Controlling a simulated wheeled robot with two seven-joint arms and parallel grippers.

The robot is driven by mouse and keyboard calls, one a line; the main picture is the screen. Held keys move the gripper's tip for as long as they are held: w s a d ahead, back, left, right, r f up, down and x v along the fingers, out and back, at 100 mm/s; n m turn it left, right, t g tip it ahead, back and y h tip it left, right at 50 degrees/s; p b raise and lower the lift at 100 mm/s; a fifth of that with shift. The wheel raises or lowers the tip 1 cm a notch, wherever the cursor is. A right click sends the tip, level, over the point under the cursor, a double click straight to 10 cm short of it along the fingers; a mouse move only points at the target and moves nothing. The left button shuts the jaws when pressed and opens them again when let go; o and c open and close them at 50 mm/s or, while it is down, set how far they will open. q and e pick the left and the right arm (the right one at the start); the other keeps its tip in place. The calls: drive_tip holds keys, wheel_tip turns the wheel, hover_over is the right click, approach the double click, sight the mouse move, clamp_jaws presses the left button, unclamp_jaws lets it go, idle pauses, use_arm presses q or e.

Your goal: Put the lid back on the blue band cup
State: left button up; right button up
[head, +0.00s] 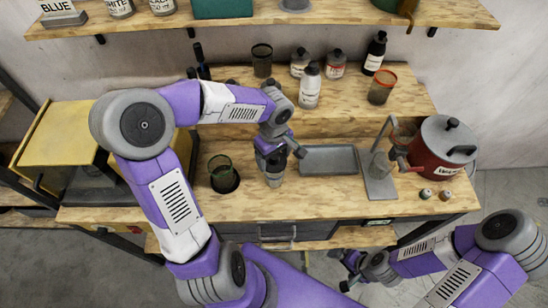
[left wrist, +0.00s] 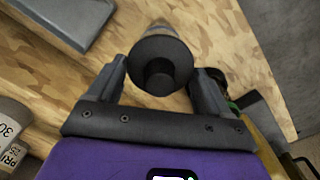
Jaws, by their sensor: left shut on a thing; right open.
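My left gripper (head: 274,158) is shut on a dark-topped grey container (head: 275,180) over the workbench. In the left wrist view its round dark top with a central knob or cap (left wrist: 160,62) sits between the two fingers, with a pale body beyond. I cannot tell whether it touches the bench. A dark-green-rimmed cup (head: 220,165) stands at a round dark piece (head: 230,186) to the left, possibly a lid. My right gripper (head: 350,272) is open and empty, in front of the bench.
A grey tray (head: 328,160) lies right of my left gripper. Further right are a metal stand (head: 378,185), a red pot (head: 445,150) and two small jars. Bottles (head: 309,88), a dark-banded cup (head: 262,60) and an orange-banded cup (head: 381,88) stand on the raised shelf. The front bench strip is clear.

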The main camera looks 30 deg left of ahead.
use_arm(q)
wheel_tip(320, 180, up, 10)
drive_tip(key=shift+f+p, duration=0.2)
drive_tip(key=shift+p, duration=0.4)
